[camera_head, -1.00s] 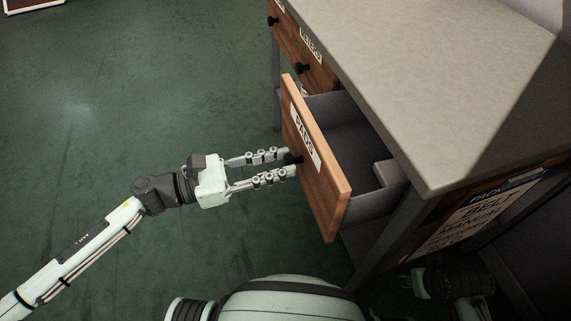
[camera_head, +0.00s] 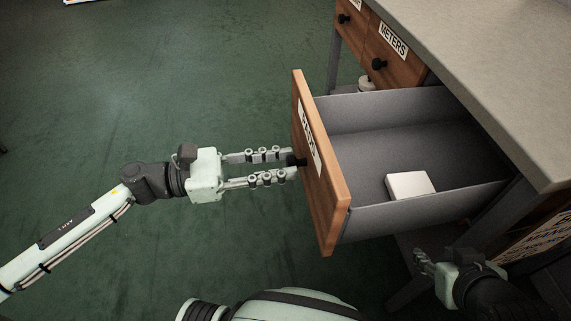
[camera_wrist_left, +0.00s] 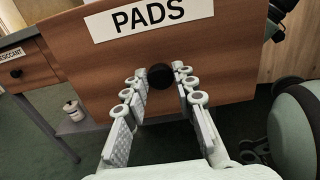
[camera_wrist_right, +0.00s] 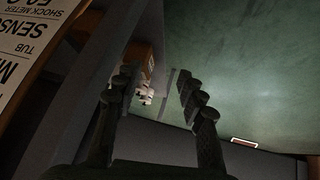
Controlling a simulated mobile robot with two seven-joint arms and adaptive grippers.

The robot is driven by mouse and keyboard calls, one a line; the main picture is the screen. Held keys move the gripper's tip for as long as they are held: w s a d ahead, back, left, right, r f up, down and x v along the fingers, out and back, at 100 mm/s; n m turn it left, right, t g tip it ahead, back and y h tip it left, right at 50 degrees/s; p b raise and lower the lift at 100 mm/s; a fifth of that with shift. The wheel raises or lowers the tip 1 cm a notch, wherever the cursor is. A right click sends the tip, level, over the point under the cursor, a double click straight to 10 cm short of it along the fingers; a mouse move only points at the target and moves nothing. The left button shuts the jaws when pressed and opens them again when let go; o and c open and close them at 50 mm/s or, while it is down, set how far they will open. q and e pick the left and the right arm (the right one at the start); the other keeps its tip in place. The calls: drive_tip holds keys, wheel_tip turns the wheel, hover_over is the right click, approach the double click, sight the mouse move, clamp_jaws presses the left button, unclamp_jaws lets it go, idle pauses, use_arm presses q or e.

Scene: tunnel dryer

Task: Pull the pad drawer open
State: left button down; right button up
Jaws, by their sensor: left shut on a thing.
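The pad drawer (camera_head: 318,185) stands pulled well out of the bench, its wooden front labelled PADS. A white block (camera_head: 410,185) lies inside on the grey drawer floor. My left gripper (camera_head: 292,166) is shut on the drawer's round black knob (camera_head: 300,162); the left wrist view shows the knob (camera_wrist_left: 160,76) between the fingertips, under the PADS label. My right gripper (camera_head: 421,262) is low beside the near side of the drawer. In the right wrist view its fingers (camera_wrist_right: 157,82) are spread apart with nothing between them.
The grey bench top (camera_head: 480,60) is at upper right. The METERS drawer (camera_head: 391,58) is shut beyond the pad drawer. A small jar (camera_wrist_left: 73,110) stands on a lower shelf. The green floor (camera_head: 190,80) at left is clear.

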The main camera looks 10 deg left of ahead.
use_arm(q)
drive_tip(key=shift+s+a, duration=0.2)
drive_tip(key=shift+a, duration=0.15)
use_arm(e)
drive_tip(key=shift+w+a+r+t, duration=0.35)
drive_tip(key=shift+w+a+t, duration=0.1)
drive_tip(key=shift+a, duration=0.2)
use_arm(q)
drive_tip(key=c, duration=1.2)
unclamp_jaws()
drive_tip(key=shift+a, duration=0.1)
drive_tip(key=v, duration=1.1)
drive_tip(key=shift+s+a, duration=0.2)
drive_tip(key=shift+a, duration=0.15)
